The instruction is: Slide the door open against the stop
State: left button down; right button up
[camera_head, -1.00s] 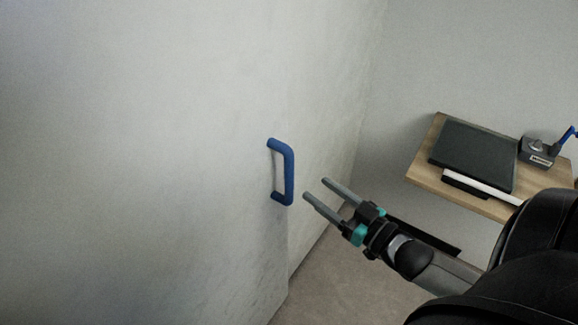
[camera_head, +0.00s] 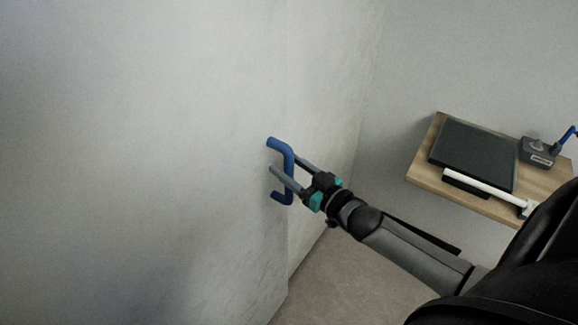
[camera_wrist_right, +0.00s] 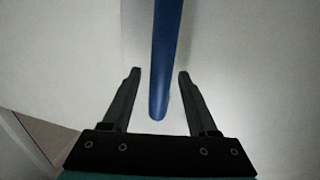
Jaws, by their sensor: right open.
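The door (camera_head: 190,170) is a large pale panel filling the left of the head view, with its edge just right of the handle. A blue bar handle (camera_head: 289,172) stands upright on it near that edge. My right gripper (camera_head: 286,168) is open at the handle, with one finger on each side of the bar in the head view. In the right wrist view the blue handle (camera_wrist_right: 164,60) runs down between the open fingers (camera_wrist_right: 158,75), with gaps visible on both sides. My left gripper is not in view. No stop can be made out.
A wooden shelf (camera_head: 422,170) at the right carries a dark flat panel (camera_head: 474,155), a white bar (camera_head: 485,188) and a grey box with a blue lever (camera_head: 540,151). The floor (camera_head: 325,275) below is clear.

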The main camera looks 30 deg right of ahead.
jog(key=shift+c, duration=0.2)
grip_shut()
dwell(0.3)
dwell(0.9)
